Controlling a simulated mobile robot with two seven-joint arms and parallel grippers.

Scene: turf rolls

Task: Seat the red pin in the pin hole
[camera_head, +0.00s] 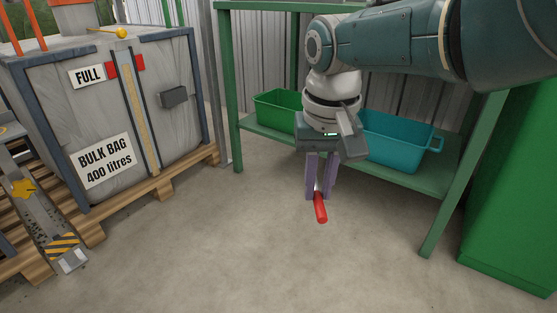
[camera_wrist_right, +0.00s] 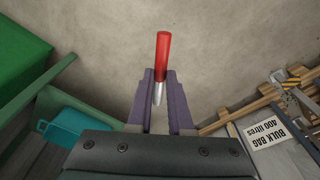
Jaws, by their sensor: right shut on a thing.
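My right gripper (camera_head: 319,193) is shut on the red pin (camera_head: 321,212) and holds it over the bare concrete floor, in front of the green bench. The pin's red end points down and slightly right in the head view. In the right wrist view the red pin (camera_wrist_right: 163,56) sticks out past the purple fingers of my right gripper (camera_wrist_right: 159,78), and its silvery part lies between them. I cannot make out the pin hole in either view. My left gripper is not in view.
A grey bulk bag box (camera_head: 175,128) stands on a wooden pallet (camera_head: 180,178) at left. A grey steel bar (camera_head: 45,225) with hazard stripes lies beside it. A green bench (camera_head: 425,180) holds a green tub (camera_head: 275,112) and a teal tub (camera_head: 395,145). The floor in front is clear.

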